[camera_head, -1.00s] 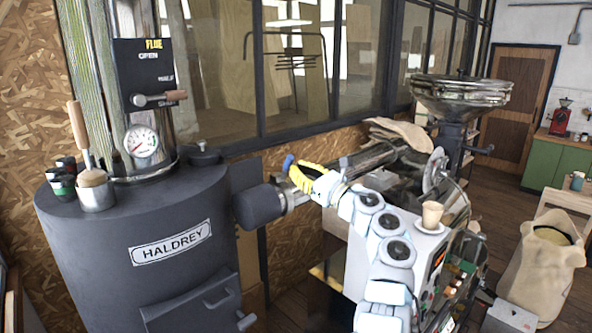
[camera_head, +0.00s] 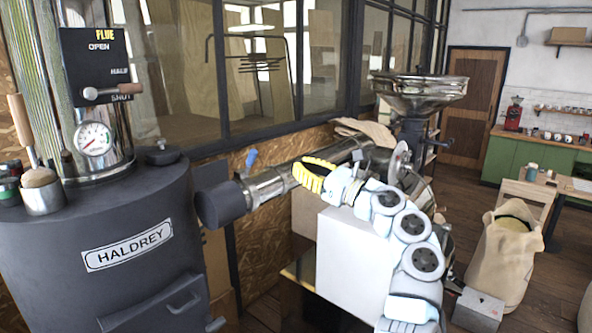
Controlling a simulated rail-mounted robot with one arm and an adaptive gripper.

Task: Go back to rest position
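My arm rises from the bottom right and bends left in front of the roasting machinery. At its far end is a ribbed yellow and black part (camera_head: 313,173), in front of the metal pipe that runs out of the dark stove-like unit (camera_head: 110,250). I take this end to be my gripper, but its fingers cannot be made out. I see no object held there. Whether it touches the pipe cannot be told. A blue handle (camera_head: 251,158) stands on the pipe, to the left of the yellow part and apart from it.
A flue panel with a lever (camera_head: 91,93) and a gauge (camera_head: 94,139) sit above the dark unit. A large metal hopper (camera_head: 420,88) stands behind my arm.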

